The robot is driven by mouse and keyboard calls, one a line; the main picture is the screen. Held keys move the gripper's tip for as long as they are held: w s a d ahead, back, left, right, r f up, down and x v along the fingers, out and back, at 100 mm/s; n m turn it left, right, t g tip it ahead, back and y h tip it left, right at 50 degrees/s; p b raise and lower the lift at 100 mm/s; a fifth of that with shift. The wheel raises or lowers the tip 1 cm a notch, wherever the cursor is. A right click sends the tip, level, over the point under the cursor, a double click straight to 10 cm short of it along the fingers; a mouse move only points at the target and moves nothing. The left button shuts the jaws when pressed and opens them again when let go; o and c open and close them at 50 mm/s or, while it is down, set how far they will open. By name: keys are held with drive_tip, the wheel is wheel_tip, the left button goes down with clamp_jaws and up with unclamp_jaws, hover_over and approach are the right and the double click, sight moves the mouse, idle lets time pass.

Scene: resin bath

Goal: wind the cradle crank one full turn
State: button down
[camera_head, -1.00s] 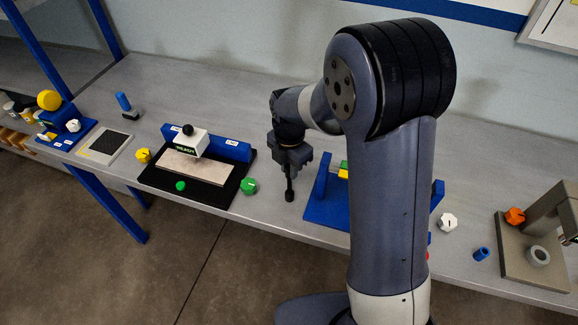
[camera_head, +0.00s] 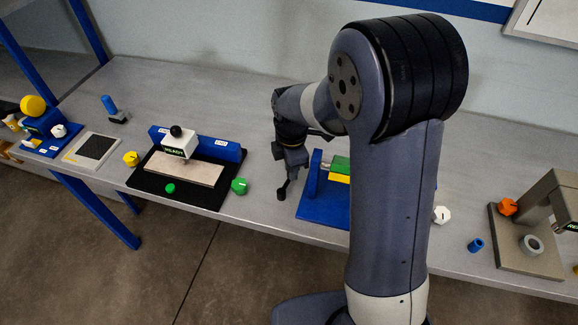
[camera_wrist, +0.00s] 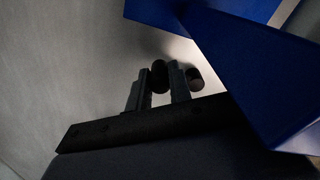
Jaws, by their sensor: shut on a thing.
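The blue cradle (camera_head: 324,208) stands on the bench just left of my arm, which hides its right part. A green and yellow block (camera_head: 340,170) shows in it. My gripper (camera_head: 286,184) is at the cradle's left side, tilted, and shut on the black crank handle (camera_head: 282,194). In the wrist view, my gripper's two fingers (camera_wrist: 160,92) stand on either side of the dark, rounded handle (camera_wrist: 159,74). Another dark round part (camera_wrist: 195,79) lies just right of the fingers. The blue cradle wall (camera_wrist: 250,70) fills the right side. The crank arm's exact angle is hard to tell.
Left on the bench is a black-based station (camera_head: 150,184) with a white block (camera_head: 179,145), with green and yellow knobs around it. A grey stand (camera_head: 525,240) with an orange knob and a blue cylinder (camera_head: 476,245) are at right. Bench behind my gripper is clear.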

idle(0.4)
drive_tip(key=c, duration=1.3)
unclamp_jaws()
drive_tip(key=shift+r, duration=0.15)
wheel_tip(320, 180, up, 11)
drive_tip(key=shift+f, duration=0.2)
